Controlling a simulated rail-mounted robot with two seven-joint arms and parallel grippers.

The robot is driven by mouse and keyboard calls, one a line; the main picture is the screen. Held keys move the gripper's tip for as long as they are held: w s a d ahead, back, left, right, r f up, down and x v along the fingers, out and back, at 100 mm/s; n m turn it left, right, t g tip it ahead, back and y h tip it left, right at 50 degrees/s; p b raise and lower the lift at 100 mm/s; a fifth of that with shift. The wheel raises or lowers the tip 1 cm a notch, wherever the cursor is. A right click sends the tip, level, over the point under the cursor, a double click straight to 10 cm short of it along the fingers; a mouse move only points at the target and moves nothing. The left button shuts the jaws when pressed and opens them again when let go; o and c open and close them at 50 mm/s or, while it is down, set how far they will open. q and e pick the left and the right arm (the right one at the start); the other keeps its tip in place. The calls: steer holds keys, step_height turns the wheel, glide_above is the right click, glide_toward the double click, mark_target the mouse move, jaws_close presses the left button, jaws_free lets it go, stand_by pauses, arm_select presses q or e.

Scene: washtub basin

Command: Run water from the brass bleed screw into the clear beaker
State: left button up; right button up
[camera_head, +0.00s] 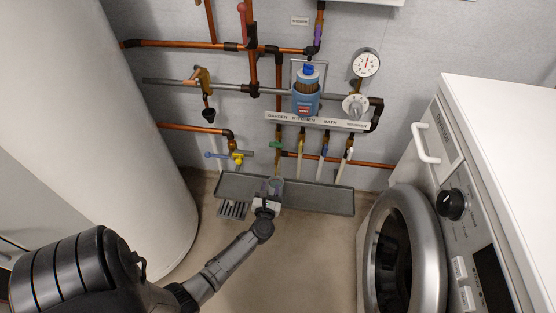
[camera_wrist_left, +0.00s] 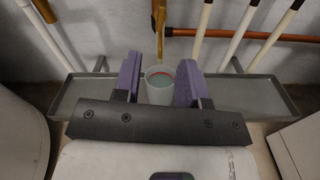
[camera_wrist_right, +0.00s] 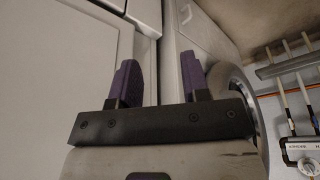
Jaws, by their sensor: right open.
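A copper-coloured pipe (camera_wrist_left: 160,18) comes down just behind and above the beaker. A brass fitting (camera_head: 204,79) on the wall pipe may be the bleed screw. My right gripper (camera_wrist_right: 163,88) is open and empty, near the washing machine.
The grey trough (camera_head: 325,198) runs along the wall under several drop pipes. A yellow valve (camera_head: 237,157) sits left. A white tank (camera_head: 100,120) and washing machine (camera_head: 505,150) flank the floor.

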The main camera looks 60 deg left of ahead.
mark_target(277, 157)
arm_select(q)
steer(key=b+x, duration=0.5)
steer(key=x, duration=0.9)
steer(key=shift+w+r, duration=0.1)
steer(key=shift+w, duration=0.05)
jaws_close()
